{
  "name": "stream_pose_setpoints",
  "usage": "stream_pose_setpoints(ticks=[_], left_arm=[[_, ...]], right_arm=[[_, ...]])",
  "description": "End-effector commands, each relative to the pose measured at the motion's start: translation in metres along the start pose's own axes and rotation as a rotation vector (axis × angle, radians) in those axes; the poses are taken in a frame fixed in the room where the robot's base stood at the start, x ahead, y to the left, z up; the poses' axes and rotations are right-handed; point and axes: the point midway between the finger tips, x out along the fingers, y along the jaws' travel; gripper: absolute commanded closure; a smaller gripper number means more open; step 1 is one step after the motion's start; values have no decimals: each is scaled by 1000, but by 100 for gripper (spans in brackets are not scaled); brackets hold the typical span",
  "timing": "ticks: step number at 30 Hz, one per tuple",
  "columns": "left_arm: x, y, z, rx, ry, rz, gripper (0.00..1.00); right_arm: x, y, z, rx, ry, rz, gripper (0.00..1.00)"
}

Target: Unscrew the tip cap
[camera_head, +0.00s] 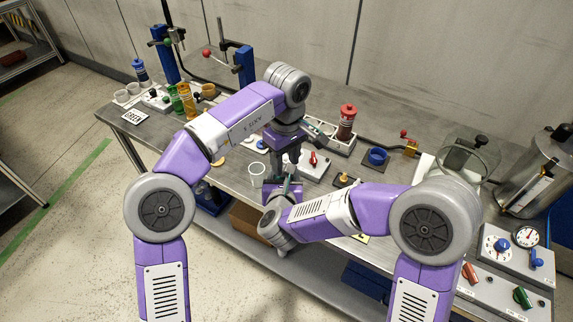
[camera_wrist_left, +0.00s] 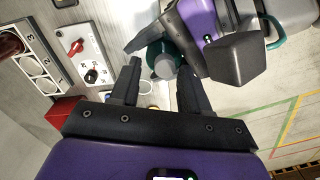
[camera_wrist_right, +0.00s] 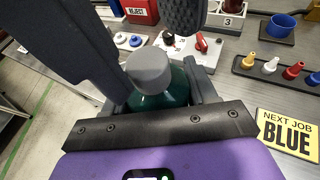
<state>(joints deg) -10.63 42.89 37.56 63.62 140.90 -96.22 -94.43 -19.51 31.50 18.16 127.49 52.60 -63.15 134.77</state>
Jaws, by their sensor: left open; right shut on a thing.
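A dark green bottle (camera_wrist_right: 160,102) with a grey cap (camera_wrist_right: 150,70) is held upright between the fingers of my right gripper (camera_wrist_right: 163,92), which is shut on its body. In the left wrist view the grey cap (camera_wrist_left: 165,67) shows just beyond and between the fingertips of my left gripper (camera_wrist_left: 157,80). My left gripper is open, with a gap visible on both sides of the cap; I cannot tell whether a finger touches it. In the head view both grippers meet near the table's front edge, and my arms mostly hide the bottle.
A white panel with a red switch (camera_head: 313,159) lies just behind the grippers. A red bottle (camera_head: 346,122) stands in a rack, with a blue cup (camera_head: 377,157) to its right. A yellow "NEXT JOB BLUE" sign (camera_wrist_right: 289,134) is at right. Floor in front is clear.

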Motion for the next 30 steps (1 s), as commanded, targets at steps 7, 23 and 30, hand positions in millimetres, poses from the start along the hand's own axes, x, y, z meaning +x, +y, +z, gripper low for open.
stream_pose_setpoints(ticks=[7, 23, 30], left_arm=[[-24, 1, 6, 39, 1, 22, 54], [-41, -4, 3, 481, -13, 4, 54], [-11, -5, 3, 479, -12, 2, 54]], right_arm=[[2, -4, -14, -12, 33, -7, 100], [1, -3, -12, -10, 26, -6, 100], [1, -3, -11, -10, 25, -6, 100]])
